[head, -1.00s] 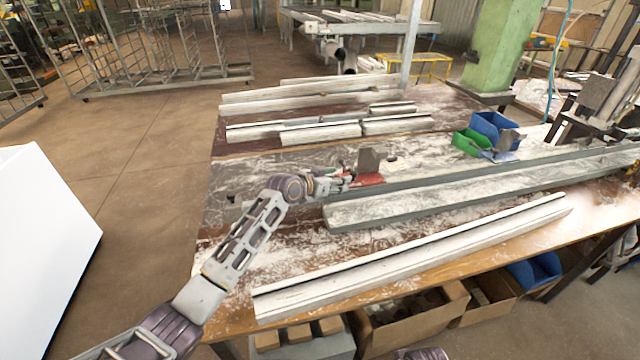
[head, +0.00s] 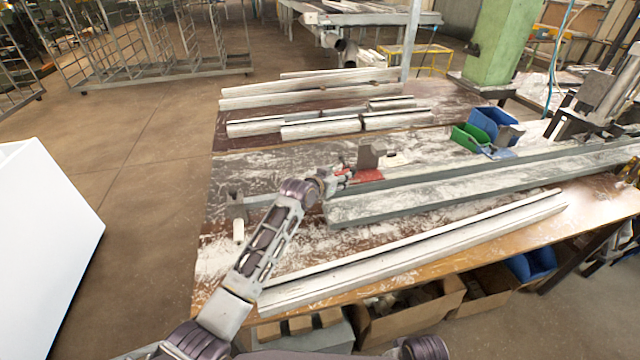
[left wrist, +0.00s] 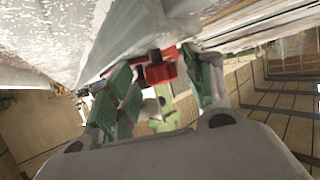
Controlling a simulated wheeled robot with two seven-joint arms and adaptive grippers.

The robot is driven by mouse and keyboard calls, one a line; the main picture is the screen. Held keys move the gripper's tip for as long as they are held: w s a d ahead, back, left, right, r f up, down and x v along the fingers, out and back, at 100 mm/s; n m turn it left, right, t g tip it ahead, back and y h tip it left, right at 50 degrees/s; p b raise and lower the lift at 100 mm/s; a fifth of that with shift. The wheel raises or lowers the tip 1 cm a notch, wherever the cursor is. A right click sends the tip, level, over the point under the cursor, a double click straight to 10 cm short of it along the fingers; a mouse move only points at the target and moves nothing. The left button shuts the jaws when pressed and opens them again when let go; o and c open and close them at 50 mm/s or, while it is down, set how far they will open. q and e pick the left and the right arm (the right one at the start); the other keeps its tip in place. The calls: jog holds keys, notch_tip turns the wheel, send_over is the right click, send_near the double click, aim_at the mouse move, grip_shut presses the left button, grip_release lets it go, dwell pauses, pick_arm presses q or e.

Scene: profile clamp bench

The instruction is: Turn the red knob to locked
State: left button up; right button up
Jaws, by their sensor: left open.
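The red knob (left wrist: 160,72) shows in the left wrist view between the two green-padded fingers of my left gripper (left wrist: 166,88), near their far ends. The fingers are open, and I see no clear grip on the knob. In the head view my left gripper (head: 340,177) reaches from the left to the clamp area on the bench. Small red patches show at its tip, and a red part (head: 369,175) sits beneath a grey block (head: 371,153). The gripper partly hides this area, and I cannot read the knob's setting. My right gripper is not in view.
A long grey profile (head: 450,197) lies just right of the gripper, and a white profile (head: 420,250) lies along the front edge. Blue (head: 492,122) and green (head: 467,140) bins stand at the back right. Short profiles (head: 320,129) lie behind.

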pick_arm(q)
jog(key=v, duration=1.1)
jog(key=shift+s, duration=0.15)
dwell(0.3)
jog(key=shift+r, duration=0.1)
